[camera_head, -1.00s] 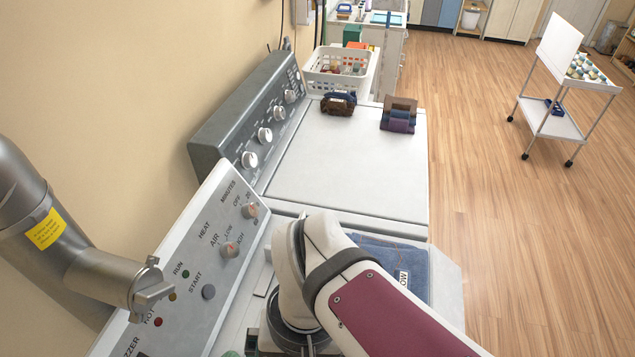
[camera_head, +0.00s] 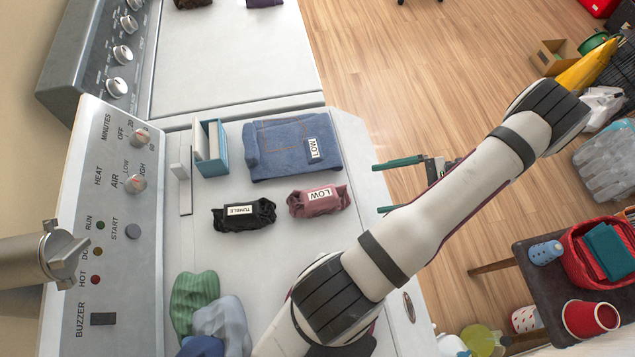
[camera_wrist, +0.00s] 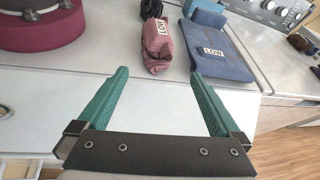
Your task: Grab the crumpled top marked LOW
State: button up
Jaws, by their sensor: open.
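The crumpled top (camera_head: 329,205) is a mauve-pink bundle with a white LOW label, lying on the dryer's white top near its front edge. It also shows in the wrist view (camera_wrist: 163,56), just beyond the fingertips. My gripper (camera_head: 379,187) is open and empty, with its teal fingers pointing toward the top from off the front edge. In the wrist view my gripper (camera_wrist: 159,76) has the near end of the top roughly centred between its fingertips, and I see no contact.
Folded blue jeans (camera_head: 280,145), also labelled LOW, lie behind the top. A black crumpled garment (camera_head: 258,215) labelled TUMBLE lies to its left. A teal box (camera_head: 212,150) stands near the control panel (camera_head: 110,230). Green cloth (camera_head: 192,300) lies at the near side.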

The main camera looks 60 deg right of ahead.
aim_at(342, 195)
jog(key=x, duration=1)
jog(key=shift+a, duration=0.2)
jog(key=c, duration=1.2)
jog(key=shift+o, duration=0.2)
